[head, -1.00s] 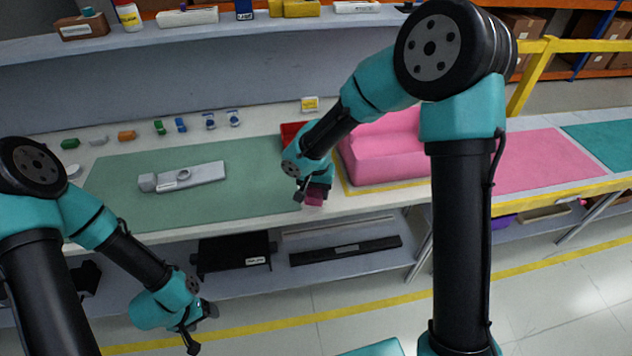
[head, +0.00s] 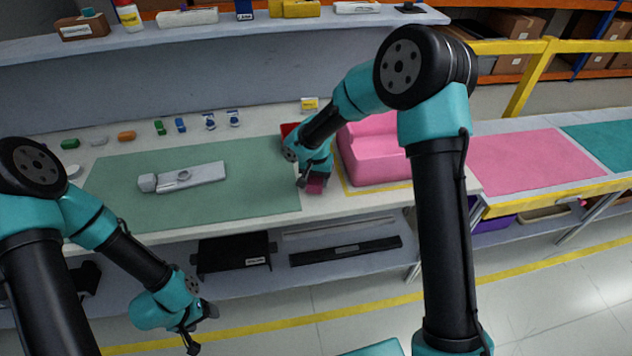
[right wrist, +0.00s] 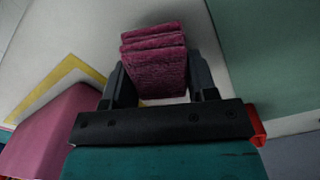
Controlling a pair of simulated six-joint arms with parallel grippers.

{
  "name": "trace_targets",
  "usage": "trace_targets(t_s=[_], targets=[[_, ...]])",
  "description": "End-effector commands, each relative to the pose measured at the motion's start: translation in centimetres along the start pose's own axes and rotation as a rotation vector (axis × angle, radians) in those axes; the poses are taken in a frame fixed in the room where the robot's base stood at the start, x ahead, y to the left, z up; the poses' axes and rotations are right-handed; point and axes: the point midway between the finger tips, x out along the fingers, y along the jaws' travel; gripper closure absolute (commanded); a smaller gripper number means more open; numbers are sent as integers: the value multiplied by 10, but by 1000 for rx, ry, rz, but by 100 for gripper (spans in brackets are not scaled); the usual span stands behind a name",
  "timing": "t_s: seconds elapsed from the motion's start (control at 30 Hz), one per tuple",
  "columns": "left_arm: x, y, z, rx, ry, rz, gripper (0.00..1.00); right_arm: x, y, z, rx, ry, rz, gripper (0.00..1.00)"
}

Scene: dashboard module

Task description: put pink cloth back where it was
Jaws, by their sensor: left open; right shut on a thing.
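A folded dark pink cloth (head: 315,185) is held between the fingers of my right gripper (head: 308,182), above the white bench top between the green mat and the pink bin. In the right wrist view the cloth (right wrist: 156,60) stands out beyond both fingers, its folded layers showing at the top edge. A red container (head: 289,129) sits just behind my right gripper, mostly hidden by the arm. My left gripper (head: 198,330) is open and empty, low in front of the bench.
A grey module (head: 185,178) lies on the green mat (head: 245,195). Several small coloured parts (head: 127,136) line the back. The large pink bin (head: 375,150) stands inside a yellow outline right of my gripper. A shelf below the bench holds black parts (head: 345,250).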

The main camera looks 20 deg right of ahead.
Motion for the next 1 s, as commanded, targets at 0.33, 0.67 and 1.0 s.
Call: trace_targets(t_s=[0.33,0.67,1.0], targets=[[0,0,0,0,0,0,28,12,0,0,0,1,-1,73],[0,0,0,0,0,0,28,15,0,0,0,2,-1,35],[0,0,0,0,0,0,28,15,0,0,0,2,-1,22]])
